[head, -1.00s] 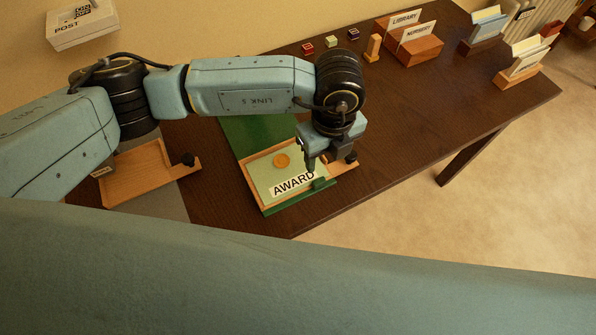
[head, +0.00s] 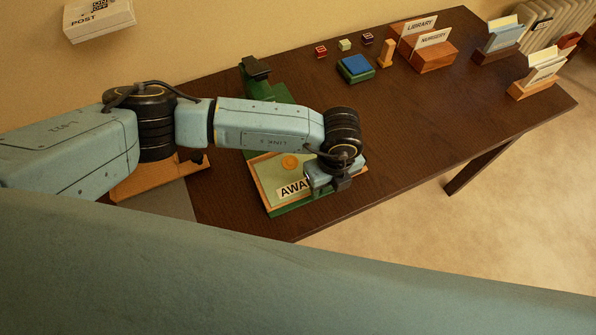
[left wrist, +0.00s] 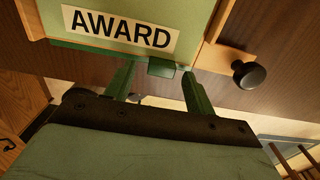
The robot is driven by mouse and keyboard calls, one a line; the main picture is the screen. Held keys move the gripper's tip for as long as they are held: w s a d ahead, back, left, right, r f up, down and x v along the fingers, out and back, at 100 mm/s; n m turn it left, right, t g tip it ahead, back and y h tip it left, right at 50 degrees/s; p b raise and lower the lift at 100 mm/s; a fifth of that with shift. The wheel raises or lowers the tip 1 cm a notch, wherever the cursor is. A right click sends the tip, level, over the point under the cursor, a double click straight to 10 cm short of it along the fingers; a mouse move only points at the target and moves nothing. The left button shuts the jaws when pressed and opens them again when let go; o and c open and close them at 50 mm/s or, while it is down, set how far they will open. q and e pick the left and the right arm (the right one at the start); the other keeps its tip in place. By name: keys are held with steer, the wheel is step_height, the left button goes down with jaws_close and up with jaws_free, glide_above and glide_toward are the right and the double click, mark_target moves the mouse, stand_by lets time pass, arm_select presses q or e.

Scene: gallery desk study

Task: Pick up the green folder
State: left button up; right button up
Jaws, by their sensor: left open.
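The green folder (head: 270,175) lies flat in a shallow wooden tray (head: 262,190) near the desk's front edge, with a gold seal and a white AWARD label. In the left wrist view the folder (left wrist: 195,12) shows at the top, with a small dark green tab (left wrist: 162,68) jutting past the tray's edge. My left gripper (head: 335,183) is low over the folder's right front corner and hides part of the label. In the left wrist view its two fingers are apart, one on each side of the tab; I cannot tell whether they touch it. My right gripper is not in view.
A dark green board (head: 270,90) lies behind the tray. A second wooden tray (head: 160,180) is under my left arm. A blue-topped pad (head: 355,66), small blocks, a stamp (head: 387,53) and card holders (head: 435,50) stand at the back.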

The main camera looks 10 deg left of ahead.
arm_select(q)
steer(key=c, duration=1.1)
steer(key=shift+r, duration=0.15)
